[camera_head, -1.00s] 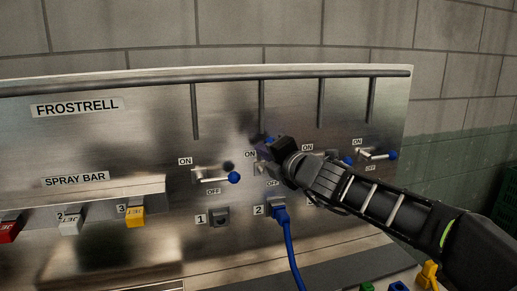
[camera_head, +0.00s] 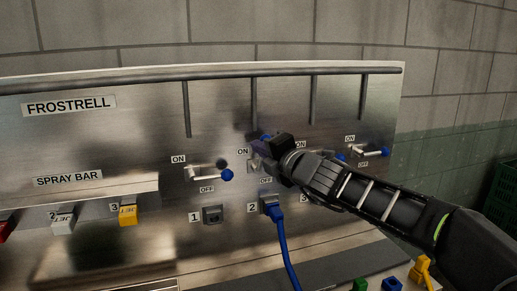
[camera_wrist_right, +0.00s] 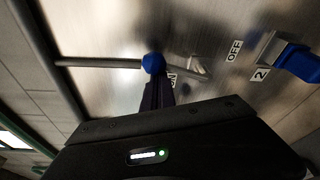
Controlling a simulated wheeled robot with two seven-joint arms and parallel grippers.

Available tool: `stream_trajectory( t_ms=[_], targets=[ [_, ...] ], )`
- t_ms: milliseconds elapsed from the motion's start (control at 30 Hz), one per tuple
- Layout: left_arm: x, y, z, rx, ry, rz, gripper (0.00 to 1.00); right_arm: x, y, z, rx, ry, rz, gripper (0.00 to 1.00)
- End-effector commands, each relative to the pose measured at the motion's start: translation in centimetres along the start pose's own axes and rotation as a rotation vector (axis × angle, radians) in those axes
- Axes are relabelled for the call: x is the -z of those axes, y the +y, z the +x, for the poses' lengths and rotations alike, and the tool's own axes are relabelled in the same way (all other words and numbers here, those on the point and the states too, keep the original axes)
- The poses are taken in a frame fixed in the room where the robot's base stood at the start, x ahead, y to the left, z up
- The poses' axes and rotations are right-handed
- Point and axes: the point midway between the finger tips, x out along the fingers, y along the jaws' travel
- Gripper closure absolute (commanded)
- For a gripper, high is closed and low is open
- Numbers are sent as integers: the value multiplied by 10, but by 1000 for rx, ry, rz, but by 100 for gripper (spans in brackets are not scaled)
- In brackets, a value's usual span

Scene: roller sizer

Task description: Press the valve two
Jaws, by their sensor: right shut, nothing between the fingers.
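Valve two is the second lever from the left on the steel panel, between its ON and OFF labels. Its blue ball knob (camera_head: 266,137) peeks out above my right gripper (camera_head: 261,150), and most of its lever is hidden there. The knob sits higher than the knob of valve one. In the right wrist view the blue knob (camera_wrist_right: 153,63) is just past the dark shut fingers (camera_wrist_right: 158,92), with a bit of metal lever beside it. The fingers look very close to the knob; contact cannot be told. My left gripper is out of view.
Valve one (camera_head: 210,174) is to the left and valve four (camera_head: 372,151) to the right, both levers roughly level. My arm mostly hides valve three. A blue plug (camera_head: 272,207) with a hanging cable fills socket 2. Socket 1 (camera_head: 213,215) is empty. Spray bar couplings (camera_head: 128,214) are at left.

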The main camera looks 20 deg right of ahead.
Motion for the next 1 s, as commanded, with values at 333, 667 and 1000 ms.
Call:
stream_trajectory(
  t_ms=[333, 667, 1000],
  targets=[
    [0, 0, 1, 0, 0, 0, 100, -15, -7, -3, -45, -3, 204, 100],
    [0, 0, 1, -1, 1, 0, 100, -30, -20, -7, -115, -2, 507, 100],
    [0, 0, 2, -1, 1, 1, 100, -38, -38, -9, -127, -2, 557, 100]
  ],
)
